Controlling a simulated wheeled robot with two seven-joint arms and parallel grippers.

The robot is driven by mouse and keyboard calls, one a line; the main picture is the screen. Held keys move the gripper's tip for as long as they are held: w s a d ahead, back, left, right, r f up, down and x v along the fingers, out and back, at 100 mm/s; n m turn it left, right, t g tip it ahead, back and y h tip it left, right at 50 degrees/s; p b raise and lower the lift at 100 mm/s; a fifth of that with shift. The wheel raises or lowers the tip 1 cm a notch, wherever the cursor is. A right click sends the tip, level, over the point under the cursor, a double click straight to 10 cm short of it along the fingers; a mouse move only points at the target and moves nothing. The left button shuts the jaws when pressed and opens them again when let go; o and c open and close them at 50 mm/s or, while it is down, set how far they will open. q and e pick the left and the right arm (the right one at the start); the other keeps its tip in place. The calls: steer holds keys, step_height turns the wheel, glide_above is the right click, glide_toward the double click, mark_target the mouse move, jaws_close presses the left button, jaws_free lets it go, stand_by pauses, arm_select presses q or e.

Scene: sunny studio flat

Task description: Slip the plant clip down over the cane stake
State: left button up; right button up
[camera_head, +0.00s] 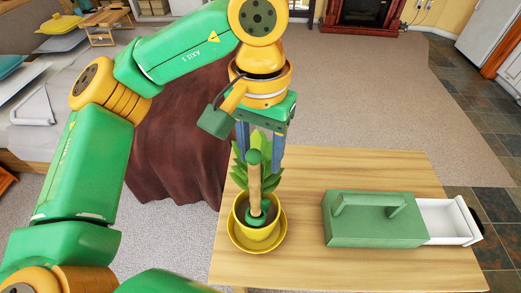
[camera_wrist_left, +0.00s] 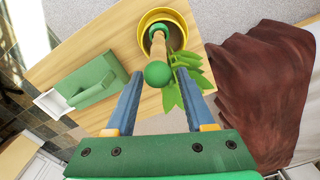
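The cane stake (camera_head: 255,188) is a tan rod with a green ball on top, standing upright in a yellow pot (camera_head: 258,233). A green ring, which looks like the plant clip (camera_head: 256,219), sits around the stake's lower part near the soil. In the left wrist view, the clip (camera_wrist_left: 159,29) shows around the stake (camera_wrist_left: 158,47), inside the pot's rim. My left gripper (camera_head: 260,158) is above and behind the pot, pointing down. Its blue fingers are apart, with nothing held between them. The left wrist view shows the open fingers (camera_wrist_left: 158,80) either side of the ball. My right gripper is out of view.
Green leaves (camera_head: 240,170) grow beside the stake, close to the fingers. The pot stands on a yellow saucer (camera_head: 234,243) on a wooden table (camera_head: 310,170). A green box with a handle (camera_head: 375,225) and an open white drawer (camera_head: 446,222) stands right. The table behind it is clear.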

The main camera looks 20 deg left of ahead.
arm_select(q)
step_height(320, 180, up, 7)
steer(key=p, duration=0.2)
stand_by(0.3)
stand_by(0.6)
